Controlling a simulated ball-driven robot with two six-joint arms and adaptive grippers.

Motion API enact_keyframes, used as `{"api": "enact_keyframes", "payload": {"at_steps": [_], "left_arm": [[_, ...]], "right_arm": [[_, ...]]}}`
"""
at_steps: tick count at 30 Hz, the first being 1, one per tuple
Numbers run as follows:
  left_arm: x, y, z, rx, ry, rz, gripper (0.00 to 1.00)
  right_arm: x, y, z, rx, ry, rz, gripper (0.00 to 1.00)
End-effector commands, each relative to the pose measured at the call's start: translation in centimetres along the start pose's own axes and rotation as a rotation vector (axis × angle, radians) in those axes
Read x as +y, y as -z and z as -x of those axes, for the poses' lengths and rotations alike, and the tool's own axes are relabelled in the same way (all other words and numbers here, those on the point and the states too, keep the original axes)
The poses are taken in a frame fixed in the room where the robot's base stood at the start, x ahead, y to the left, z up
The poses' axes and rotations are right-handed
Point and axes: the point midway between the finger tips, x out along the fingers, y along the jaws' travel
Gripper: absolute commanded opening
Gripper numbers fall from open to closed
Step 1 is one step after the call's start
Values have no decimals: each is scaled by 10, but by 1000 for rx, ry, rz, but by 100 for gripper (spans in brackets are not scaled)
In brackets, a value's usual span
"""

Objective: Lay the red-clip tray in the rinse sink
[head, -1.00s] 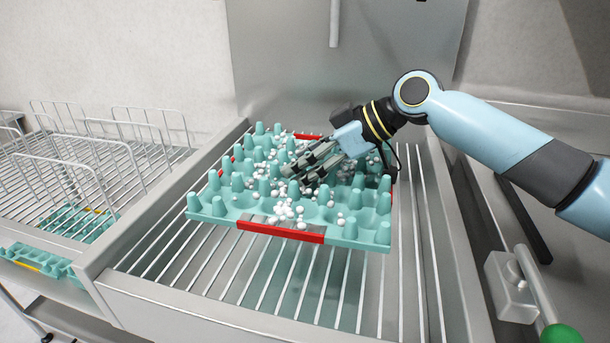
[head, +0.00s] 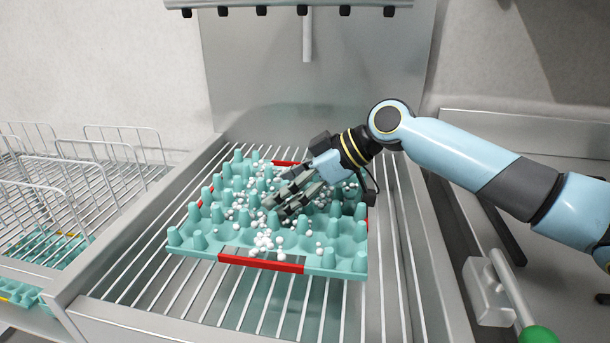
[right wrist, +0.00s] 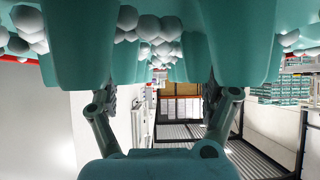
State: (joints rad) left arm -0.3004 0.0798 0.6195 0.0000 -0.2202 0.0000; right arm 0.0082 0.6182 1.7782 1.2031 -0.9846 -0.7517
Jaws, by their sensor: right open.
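The red-clip tray (head: 200,243) is a teal egg tray with raised posts and red clips on its edges. It lies level over the bars of the sink rack in the head view, with many small white foam-like balls on it. My right gripper (head: 276,205) is over the middle of the tray, its fingers low among the posts. It is open. In the right wrist view the tray's teal posts (right wrist: 235,40) and white balls fill the upper part, close to the fingers. Whether the fingers touch the tray is unclear. My left gripper is out of view.
The rinse sink (head: 140,318) has a metal rim and a barred rack (head: 385,280). A wire rack (head: 40,190) stands at the left, with teal trays with yellow clips (head: 45,250) below it. A green-knobbed lever (head: 537,335) is at lower right. A nozzle bar (head: 290,5) hangs above.

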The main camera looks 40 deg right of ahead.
Motion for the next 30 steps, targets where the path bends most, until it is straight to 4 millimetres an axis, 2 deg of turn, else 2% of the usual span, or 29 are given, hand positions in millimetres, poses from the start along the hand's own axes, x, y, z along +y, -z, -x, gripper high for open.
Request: {"api": "enact_keyframes", "payload": {"at_steps": [12, 18, 24, 30], "left_arm": [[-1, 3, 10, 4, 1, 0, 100], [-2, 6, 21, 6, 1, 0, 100], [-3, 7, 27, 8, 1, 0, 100], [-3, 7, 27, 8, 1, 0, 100]], "right_arm": [[0, -1, 75, -10, 2, 5, 84], [-1, 1, 101, -6, 3, 3, 84], [0, 1, 112, -3, 2, 2, 84], [0, 0, 113, 0, 1, 0, 84]]}}
